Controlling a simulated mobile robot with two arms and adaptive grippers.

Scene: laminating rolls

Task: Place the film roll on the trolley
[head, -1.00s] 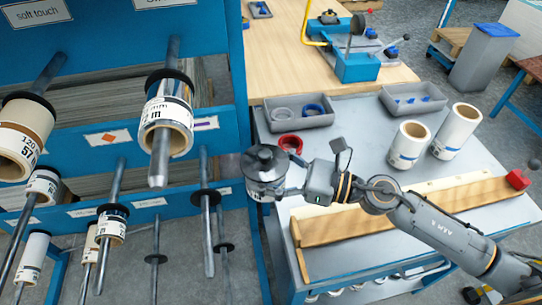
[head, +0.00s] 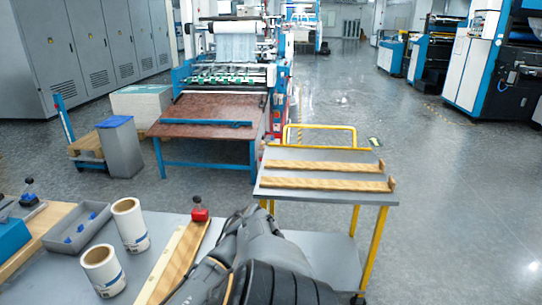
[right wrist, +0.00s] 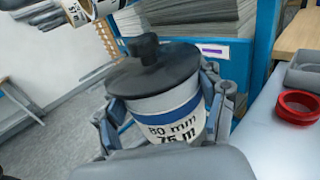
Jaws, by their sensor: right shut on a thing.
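The film roll (right wrist: 170,98) is in the right wrist view, a white cylinder with a blue band and an "80 mm 75 m" label. A dark round cap with a knob covers its top. My right gripper (right wrist: 162,113) is shut around its sides, holding it slightly tilted. The trolley (head: 300,154) stands in the middle of the head view, with a grey top, two wooden rails across it, and a yellow frame and handle. No roll shows on its top. The head view shows part of my arm at the bottom, but neither gripper. My left gripper is out of sight.
A red ring (right wrist: 300,107) lies near the held roll. Open floor (head: 430,200) lies right of the trolley.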

